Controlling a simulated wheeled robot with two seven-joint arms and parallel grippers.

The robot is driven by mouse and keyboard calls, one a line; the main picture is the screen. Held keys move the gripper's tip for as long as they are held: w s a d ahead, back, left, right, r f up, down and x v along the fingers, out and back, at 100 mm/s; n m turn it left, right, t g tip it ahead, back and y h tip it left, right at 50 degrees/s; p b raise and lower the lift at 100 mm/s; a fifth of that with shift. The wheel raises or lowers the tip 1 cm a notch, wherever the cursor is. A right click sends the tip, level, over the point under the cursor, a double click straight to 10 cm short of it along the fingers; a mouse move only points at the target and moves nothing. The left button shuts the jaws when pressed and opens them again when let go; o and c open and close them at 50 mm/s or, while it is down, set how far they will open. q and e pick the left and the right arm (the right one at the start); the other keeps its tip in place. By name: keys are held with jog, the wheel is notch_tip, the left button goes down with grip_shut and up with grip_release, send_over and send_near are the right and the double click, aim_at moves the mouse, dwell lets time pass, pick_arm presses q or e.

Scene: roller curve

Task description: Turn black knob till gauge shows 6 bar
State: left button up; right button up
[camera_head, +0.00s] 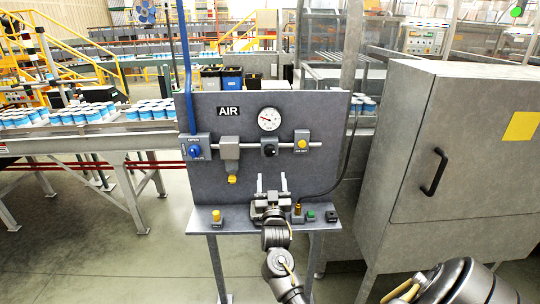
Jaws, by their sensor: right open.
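The black knob (269,150) sits on the pipe across the grey AIR panel (210,175), just below the gauge (269,118). The gauge is round with a white face and a red needle; its reading is too small to tell. My right gripper (271,180) is in front of the panel, below the black knob. Its two pale fingers point up and stand apart with nothing between them. It does not touch the knob. My left gripper is not in view.
A blue valve handle (194,151) and a yellow knob (301,144) flank the black knob on the pipe. A filter unit (229,150) hangs between. The shelf below holds a yellow button (216,214) and a green one (310,215). A grey cabinet (465,150) stands right.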

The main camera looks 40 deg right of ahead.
aim_at(270, 154)
jog(key=p+x, duration=0.3)
jog(key=x, duration=0.5)
jog(key=shift+w+d+r+p, duration=0.25)
jog(key=shift+p, duration=0.05)
jog(key=shift+w+d+r, duration=0.15)
jog(key=shift+w+d, duration=0.25)
jog(key=shift+w, duration=0.15)
jog(key=c, duration=1)
